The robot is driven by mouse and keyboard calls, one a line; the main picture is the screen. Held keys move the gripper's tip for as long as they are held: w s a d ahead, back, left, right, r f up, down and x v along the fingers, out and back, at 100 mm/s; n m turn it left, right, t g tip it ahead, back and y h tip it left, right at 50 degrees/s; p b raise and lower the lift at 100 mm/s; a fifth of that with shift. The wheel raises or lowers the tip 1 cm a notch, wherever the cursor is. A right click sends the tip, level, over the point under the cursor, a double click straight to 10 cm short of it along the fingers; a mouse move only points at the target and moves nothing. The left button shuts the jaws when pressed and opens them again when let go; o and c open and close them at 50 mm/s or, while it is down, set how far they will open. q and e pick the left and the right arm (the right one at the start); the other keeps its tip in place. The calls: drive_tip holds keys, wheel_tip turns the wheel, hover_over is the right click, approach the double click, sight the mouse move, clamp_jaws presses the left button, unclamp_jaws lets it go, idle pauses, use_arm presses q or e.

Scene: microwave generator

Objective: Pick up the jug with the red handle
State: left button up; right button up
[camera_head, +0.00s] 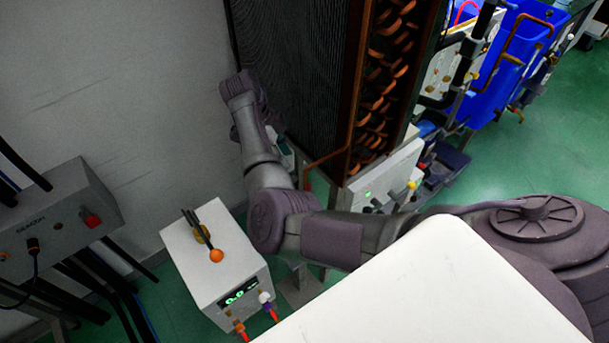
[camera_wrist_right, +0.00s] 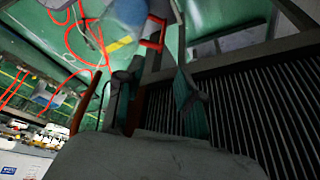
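I cannot make out a jug with a red handle for certain in either view. In the right wrist view a red squarish loop (camera_wrist_right: 154,32) shows beyond the fingers, beside a blurred pale-blue shape (camera_wrist_right: 128,14); I cannot tell whether they belong to a jug. My right gripper (camera_wrist_right: 152,76) has its two teal-padded fingers apart, with nothing visibly held between them. In the head view the right arm reaches left and bends; its gripper (camera_head: 286,156) is mostly hidden beside the dark finned panel. My left gripper is in neither view.
The dark finned panel (camera_head: 290,75) with copper coils (camera_head: 388,65) stands close to my right arm. A white box with an orange knob (camera_head: 207,255) stands below the arm. A grey box (camera_head: 55,220) is at left. Green floor (camera_head: 560,140) is open at right.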

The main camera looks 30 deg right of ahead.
drive_tip(key=b+x, duration=0.1)
drive_tip(key=x, duration=0.5)
drive_tip(key=w+b+x, duration=0.1)
drive_tip(key=x, duration=0.5)
drive_tip(key=a+b+x, duration=0.1)
drive_tip(key=x, duration=0.6)
drive_tip(key=shift+w+f, duration=0.1)
drive_tip(key=shift+f, duration=0.35)
clamp_jaws()
